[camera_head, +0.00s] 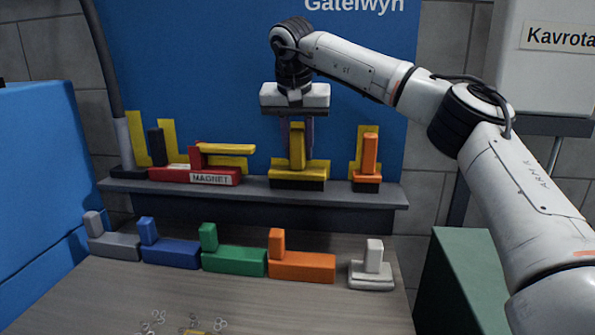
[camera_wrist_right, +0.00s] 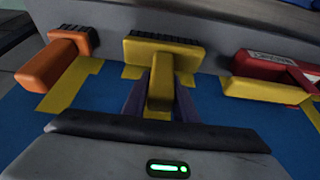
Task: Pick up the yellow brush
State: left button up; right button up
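The yellow brush (camera_head: 298,172) stands upright on the grey shelf, bristles down and handle up. My right gripper (camera_head: 297,137) points down from above, its purple fingers on either side of the brush's handle. In the right wrist view, the handle (camera_wrist_right: 160,91) lies between the two fingers and the dark-bristled brush head (camera_wrist_right: 163,53) is beyond them. I cannot tell whether the fingers press on the handle or leave a small gap. My left gripper is not in view.
An orange brush (camera_head: 369,165) stands right of the yellow one. A red block marked MAGNET (camera_head: 192,176) lies left on the shelf (camera_head: 340,192). Grey, blue, green, orange and white blocks (camera_head: 235,261) line the table below. A blue panel (camera_head: 210,60) rises behind.

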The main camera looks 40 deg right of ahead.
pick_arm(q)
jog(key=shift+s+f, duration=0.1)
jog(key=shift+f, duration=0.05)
pick_arm(e)
grip_shut()
jog(key=shift+r, duration=0.1)
